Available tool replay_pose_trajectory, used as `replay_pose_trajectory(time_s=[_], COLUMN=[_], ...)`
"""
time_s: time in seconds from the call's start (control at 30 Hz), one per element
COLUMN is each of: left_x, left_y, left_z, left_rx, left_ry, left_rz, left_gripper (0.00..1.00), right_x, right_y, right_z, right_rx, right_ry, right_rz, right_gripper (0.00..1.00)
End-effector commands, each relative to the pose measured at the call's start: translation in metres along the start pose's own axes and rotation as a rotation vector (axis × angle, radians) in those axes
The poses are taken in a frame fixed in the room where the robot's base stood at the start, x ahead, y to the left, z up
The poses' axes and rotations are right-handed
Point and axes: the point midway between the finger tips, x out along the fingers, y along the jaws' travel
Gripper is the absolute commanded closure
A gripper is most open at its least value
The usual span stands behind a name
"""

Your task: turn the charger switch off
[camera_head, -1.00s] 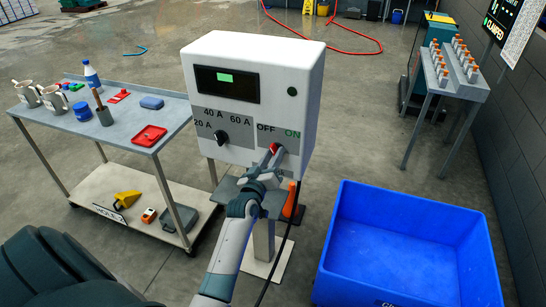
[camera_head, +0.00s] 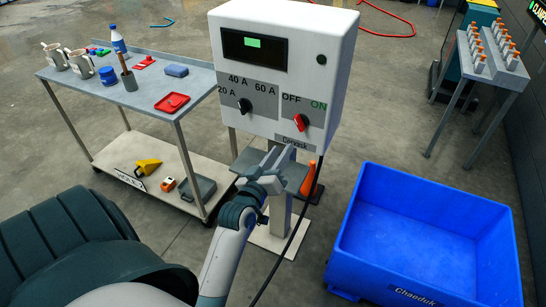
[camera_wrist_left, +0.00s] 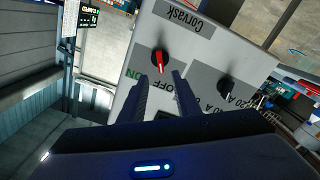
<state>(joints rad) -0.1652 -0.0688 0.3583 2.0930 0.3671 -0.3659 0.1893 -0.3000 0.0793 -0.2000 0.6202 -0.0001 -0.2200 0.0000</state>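The charger (camera_head: 275,70) is a white box on a post, with a green-lit screen. Its red switch knob (camera_head: 299,122) sits below the OFF and ON labels. In the left wrist view the red knob (camera_wrist_left: 159,60) appears beyond the fingers, its handle lying roughly toward OFF; the head view does not make its angle clear. My left gripper (camera_head: 280,152) is open and empty, below and in front of the panel, apart from the knob. Its two spread fingers (camera_wrist_left: 160,77) show in the left wrist view. My right gripper is not in view.
A black current dial (camera_head: 244,105) is left of the switch. A grey cart (camera_head: 140,88) with mugs, a bottle and red items stands left. A blue bin (camera_head: 360,235) stands at right. A black cable hangs beside the post. An orange cone (camera_head: 308,178) is behind it.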

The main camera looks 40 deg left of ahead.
Motion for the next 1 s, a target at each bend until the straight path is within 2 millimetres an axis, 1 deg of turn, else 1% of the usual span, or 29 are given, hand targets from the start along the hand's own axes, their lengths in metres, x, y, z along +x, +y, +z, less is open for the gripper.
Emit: replay_pose_trajectory(time_s=[0.03,0.1,0.2,0.33,0.47,1.0], left_x=[-0.01,-0.021,-0.033,-0.042,-0.045,-0.045], left_y=[-0.002,-0.002,-0.001,-0.001,0.0,0.0], left_z=[0.003,0.003,0.002,0.001,0.0,0.0], left_rx=[0.0,0.0,0.0,0.0,0.0,0.0], left_ry=[-0.001,-0.002,-0.002,-0.001,-0.001,-0.001], left_rz=[-0.001,-0.001,-0.001,-0.001,0.0,-0.001], left_gripper=[0.7,0.7,0.7,0.7,0.7,0.7], right_x=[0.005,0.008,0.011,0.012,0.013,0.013], right_y=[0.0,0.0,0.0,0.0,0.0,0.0], right_z=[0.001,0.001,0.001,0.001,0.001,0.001], right_rx=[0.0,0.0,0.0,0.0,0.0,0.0], right_ry=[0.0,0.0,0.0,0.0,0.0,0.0], right_rz=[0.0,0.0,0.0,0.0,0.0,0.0], right_gripper=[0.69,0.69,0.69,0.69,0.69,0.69])
